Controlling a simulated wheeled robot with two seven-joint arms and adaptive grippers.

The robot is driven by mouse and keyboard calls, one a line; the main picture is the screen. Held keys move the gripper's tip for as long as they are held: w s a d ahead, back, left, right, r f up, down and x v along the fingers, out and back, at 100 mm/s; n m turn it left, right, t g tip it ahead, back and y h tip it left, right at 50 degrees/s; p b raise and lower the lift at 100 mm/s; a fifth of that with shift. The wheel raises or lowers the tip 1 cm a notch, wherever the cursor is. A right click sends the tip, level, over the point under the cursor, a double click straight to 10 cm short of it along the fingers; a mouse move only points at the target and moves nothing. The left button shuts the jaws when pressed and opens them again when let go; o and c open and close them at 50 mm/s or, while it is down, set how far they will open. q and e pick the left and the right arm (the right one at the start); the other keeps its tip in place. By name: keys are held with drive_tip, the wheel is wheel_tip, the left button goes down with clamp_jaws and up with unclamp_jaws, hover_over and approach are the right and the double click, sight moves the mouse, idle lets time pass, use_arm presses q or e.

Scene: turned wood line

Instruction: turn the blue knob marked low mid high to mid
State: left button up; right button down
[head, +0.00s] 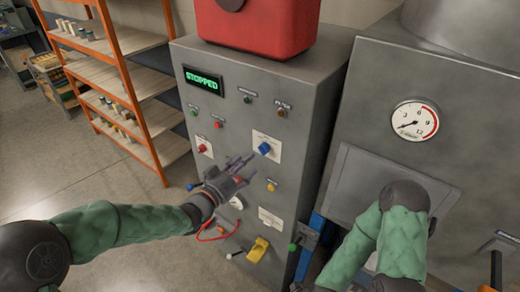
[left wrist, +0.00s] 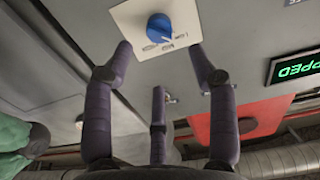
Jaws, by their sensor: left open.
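The blue knob (head: 264,149) sits on a white label plate (head: 273,138) on the front of the grey control cabinet. It also shows near the top of the left wrist view (left wrist: 159,27), with small lettering on the plate below it. I cannot read which mark its pointer is at. My left gripper (head: 243,164) is open and empty, just below and left of the knob in the head view. In the left wrist view its fingers are spread, with the knob beyond and between the tips, apart from them. My right arm shows, but its gripper does not.
The cabinet carries a display (head: 203,81) reading STOPPED, several small buttons, a yellow knob (head: 271,186) and a yellow handle (head: 258,250). A red box (head: 270,30) stands on top. A machine with a gauge (head: 415,120) is at right, an orange shelf (head: 130,75) at left.

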sight(260, 151)
use_arm(q)
drive_tip(key=x, duration=0.8)
drive_tip(key=shift+w, duration=0.1)
drive_tip(key=c, duration=1.1)
